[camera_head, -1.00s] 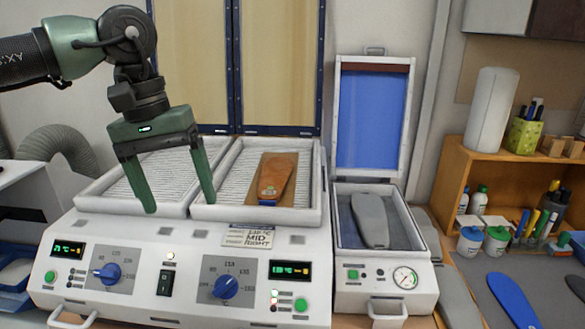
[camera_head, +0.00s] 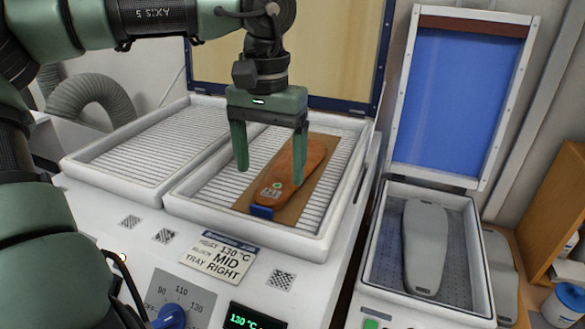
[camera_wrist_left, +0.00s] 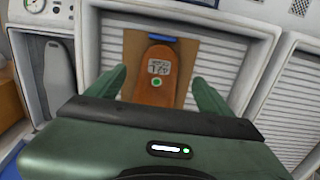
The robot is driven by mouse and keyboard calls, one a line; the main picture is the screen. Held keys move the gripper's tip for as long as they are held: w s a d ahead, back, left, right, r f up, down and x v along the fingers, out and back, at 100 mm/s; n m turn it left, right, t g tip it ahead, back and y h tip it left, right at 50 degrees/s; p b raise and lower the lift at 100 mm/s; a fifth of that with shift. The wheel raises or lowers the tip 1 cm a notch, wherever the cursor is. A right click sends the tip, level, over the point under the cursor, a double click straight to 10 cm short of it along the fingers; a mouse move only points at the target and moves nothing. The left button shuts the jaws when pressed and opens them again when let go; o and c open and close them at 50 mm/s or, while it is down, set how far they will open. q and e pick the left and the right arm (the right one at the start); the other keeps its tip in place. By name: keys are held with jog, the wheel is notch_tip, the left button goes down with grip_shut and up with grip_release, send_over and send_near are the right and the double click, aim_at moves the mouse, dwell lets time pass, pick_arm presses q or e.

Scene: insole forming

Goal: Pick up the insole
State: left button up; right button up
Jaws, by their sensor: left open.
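An orange-brown insole (camera_head: 292,170) with a small display and a green dot lies on a brown board (camera_head: 321,178) in the right heating tray (camera_head: 300,236). A blue clip (camera_head: 262,211) sits at its near end. My left gripper (camera_head: 270,174) is open and above the insole, its fingers pointing down, one on each side of it in the picture. In the left wrist view the insole (camera_wrist_left: 157,75) shows between the two open fingers (camera_wrist_left: 160,85), its far part hidden behind the gripper body. My right gripper is not in view.
The left heating tray (camera_head: 115,176) is empty. To the right, a press box (camera_head: 378,283) with a raised blue lid (camera_head: 454,100) holds a grey foot form (camera_head: 424,245). A grey hose (camera_head: 85,100) is at the left, and wooden shelving (camera_head: 560,215) at the right.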

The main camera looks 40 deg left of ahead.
aim_at(273, 191)
pick_arm(q)
notch_tip(273, 191, down, 4)
jog(key=shift+w+r+p, duration=0.1)
jog(key=shift+w+p, duration=0.05)
jog(key=shift+p, duration=0.35)
jog(key=shift+w+f, duration=0.1)
jog(key=shift+f, duration=0.25)
jog(key=c, duration=1.6)
jog(key=shift+r, duration=0.65)
notch_tip(273, 191, up, 19)
jog(key=b, duration=0.1)
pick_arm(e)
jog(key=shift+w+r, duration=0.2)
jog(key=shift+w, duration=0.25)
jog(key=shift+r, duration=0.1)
pick_arm(q)
notch_tip(273, 191, up, 3)
jog(key=p, duration=1.5)
jog(key=shift+f, duration=0.1)
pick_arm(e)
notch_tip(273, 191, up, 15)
